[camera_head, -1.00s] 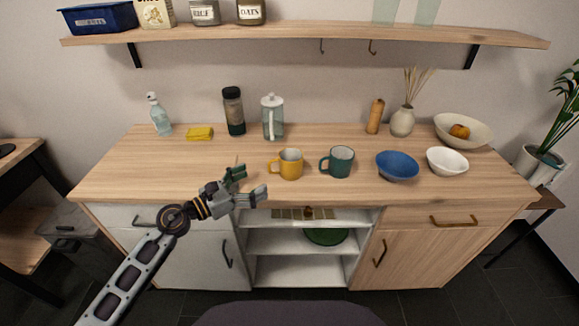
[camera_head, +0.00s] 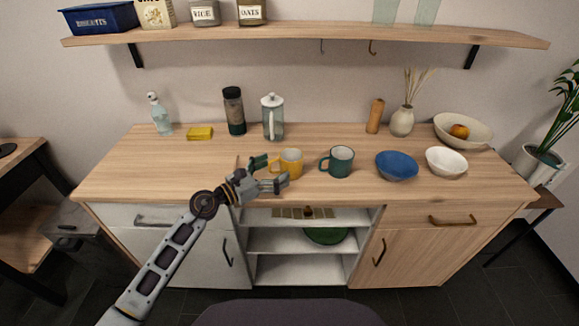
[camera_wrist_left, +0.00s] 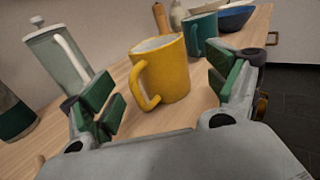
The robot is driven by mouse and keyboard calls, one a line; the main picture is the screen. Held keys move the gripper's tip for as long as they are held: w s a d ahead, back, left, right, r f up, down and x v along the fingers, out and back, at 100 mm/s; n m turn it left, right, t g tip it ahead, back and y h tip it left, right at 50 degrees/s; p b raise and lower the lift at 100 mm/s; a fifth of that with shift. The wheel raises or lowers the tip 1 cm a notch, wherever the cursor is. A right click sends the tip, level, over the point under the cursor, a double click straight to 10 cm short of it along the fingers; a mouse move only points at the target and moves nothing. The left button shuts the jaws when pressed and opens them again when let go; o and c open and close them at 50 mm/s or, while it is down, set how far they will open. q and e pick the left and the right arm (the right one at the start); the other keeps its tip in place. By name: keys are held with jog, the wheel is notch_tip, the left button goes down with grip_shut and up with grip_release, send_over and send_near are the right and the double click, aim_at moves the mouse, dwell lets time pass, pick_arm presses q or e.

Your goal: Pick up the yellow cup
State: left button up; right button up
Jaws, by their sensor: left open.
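The yellow cup (camera_head: 291,162) stands upright on the wooden counter, left of a teal cup (camera_head: 341,161). My left gripper (camera_head: 274,171) is open and empty, close to the yellow cup on its left and near side. In the left wrist view the yellow cup (camera_wrist_left: 163,72) stands ahead, between the lines of the open fingers (camera_wrist_left: 168,92), with its handle towards the camera and to the left. The fingers do not appear to touch it. In the head view the gripper hides part of the cup's handle side. My right gripper is not in view.
The teal cup also shows close behind the yellow one in the wrist view (camera_wrist_left: 201,35). A glass press (camera_head: 272,117) stands behind. A blue bowl (camera_head: 397,166) and a white bowl (camera_head: 447,161) are to the right. The counter's left part is clear in front of a yellow sponge (camera_head: 200,133).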

aim_at(282, 164)
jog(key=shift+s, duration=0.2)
pick_arm(q)
jog(key=shift+d, duration=0.1)
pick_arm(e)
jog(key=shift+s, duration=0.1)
pick_arm(q)
jog(key=shift+w+d, duration=0.15)
jog(key=shift+w, duration=0.05)
jog(key=shift+x, duration=1.05)
jog(key=shift+w+d+r, duration=0.15)
jog(key=shift+w+d, duration=0.35)
jog(key=shift+d, duration=0.05)
jog(key=shift+w+d, duration=0.15)
jog(key=shift+d, duration=0.1)
jog(key=shift+w+d, duration=0.15)
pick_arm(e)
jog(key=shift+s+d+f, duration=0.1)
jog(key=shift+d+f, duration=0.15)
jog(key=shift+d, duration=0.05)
